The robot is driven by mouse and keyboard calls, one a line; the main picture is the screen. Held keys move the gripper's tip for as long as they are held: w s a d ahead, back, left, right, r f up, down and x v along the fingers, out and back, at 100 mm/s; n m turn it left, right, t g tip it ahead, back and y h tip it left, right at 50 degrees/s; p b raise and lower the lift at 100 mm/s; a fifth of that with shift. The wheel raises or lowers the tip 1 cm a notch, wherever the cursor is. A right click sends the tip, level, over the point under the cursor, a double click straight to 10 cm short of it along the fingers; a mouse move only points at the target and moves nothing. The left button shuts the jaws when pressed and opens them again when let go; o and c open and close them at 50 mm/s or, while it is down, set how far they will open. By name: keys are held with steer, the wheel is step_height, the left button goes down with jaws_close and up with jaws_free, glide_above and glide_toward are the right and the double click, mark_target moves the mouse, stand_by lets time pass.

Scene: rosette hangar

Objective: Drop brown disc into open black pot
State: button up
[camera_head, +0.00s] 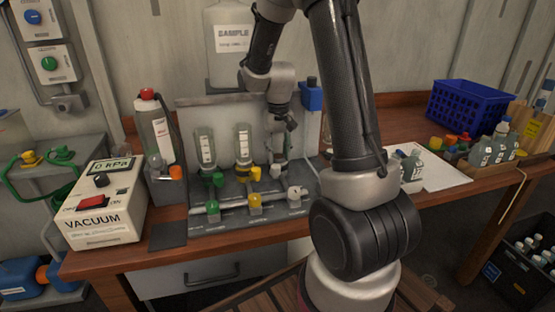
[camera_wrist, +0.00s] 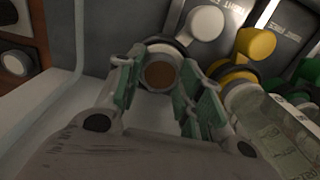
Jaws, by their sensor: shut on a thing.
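The brown disc (camera_wrist: 160,74) shows in the wrist view, level and face-on, with a pale rim around it. My gripper (camera_wrist: 159,82) is shut on it, with a green-padded finger on either side. Just beyond the disc is a dark round rim (camera_wrist: 166,42), seemingly the open black pot; the disc and fingers hide most of it, so I cannot tell the gap between them. A white valve knob (camera_wrist: 207,23) is beside that rim. In the head view my gripper (camera_head: 286,122) is at the right-hand station of the rack, and the disc is too small to make out.
Two clear bottles (camera_head: 242,146) stand on the neighbouring stations with green and yellow valves. A vacuum box (camera_head: 104,205) is at the left. A blue crate (camera_head: 470,106) and several small bottles are at the right. White paper (camera_head: 440,172) lies flat on the table.

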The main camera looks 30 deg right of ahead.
mark_target(278, 156)
steer(key=shift+r, duration=0.15)
steer(key=shift+r, duration=1.4)
